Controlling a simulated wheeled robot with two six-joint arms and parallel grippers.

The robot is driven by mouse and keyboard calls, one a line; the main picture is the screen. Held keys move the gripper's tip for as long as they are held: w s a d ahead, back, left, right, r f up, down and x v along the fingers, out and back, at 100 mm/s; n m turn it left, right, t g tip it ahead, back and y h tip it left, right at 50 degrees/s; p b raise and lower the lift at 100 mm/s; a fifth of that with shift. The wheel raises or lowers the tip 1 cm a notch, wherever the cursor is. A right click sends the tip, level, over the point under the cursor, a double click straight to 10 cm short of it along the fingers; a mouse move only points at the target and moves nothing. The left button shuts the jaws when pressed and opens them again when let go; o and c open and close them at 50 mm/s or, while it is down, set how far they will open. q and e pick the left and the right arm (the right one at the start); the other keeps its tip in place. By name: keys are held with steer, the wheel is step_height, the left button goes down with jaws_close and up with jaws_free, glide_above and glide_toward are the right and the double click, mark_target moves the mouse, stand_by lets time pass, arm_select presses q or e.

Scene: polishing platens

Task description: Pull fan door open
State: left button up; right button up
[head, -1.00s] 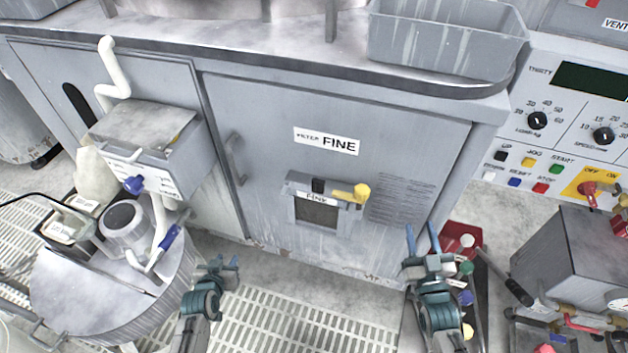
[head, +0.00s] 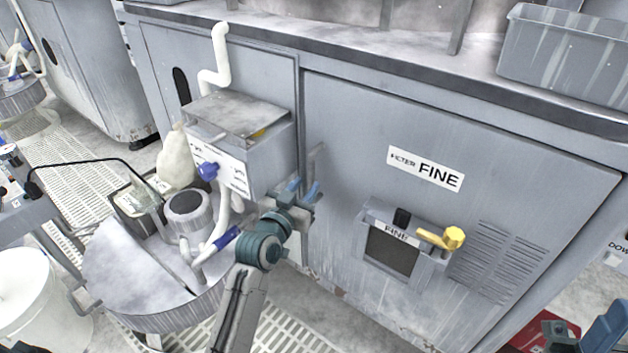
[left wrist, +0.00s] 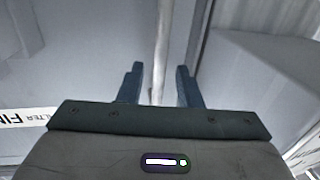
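The grey FINE filter door (head: 390,140) looks closed in the head view. Its upright bar handle (head: 317,160) is near the door's left edge, partly hidden by my left gripper. My left gripper (head: 303,190) is open in front of the handle's lower part. In the left wrist view, a light bar, apparently the handle (left wrist: 162,40), runs between the two open, dark blue fingers (left wrist: 160,78), with gaps on both sides. Contact is not visible. A blue part of my right gripper (head: 605,330) shows at the bottom right corner; its opening cannot be judged.
A grey box (head: 240,150) with a white pipe sticks out just left of the handle. A round metal drum (head: 140,280) stands below it. A yellow-knobbed latch unit (head: 395,250) is on the door. A red tray (head: 540,330) lies at the lower right. Floor grating (head: 290,330) lies below.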

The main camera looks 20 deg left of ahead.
mark_target(310, 180)
arm_select(q)
steer(key=shift+w+d, duration=0.15)
steer(key=shift+w, duration=0.9)
steer(key=shift+w+d, duration=0.15)
steer(key=shift+w, duration=0.9)
steer(key=shift+c, duration=0.4)
jaws_close()
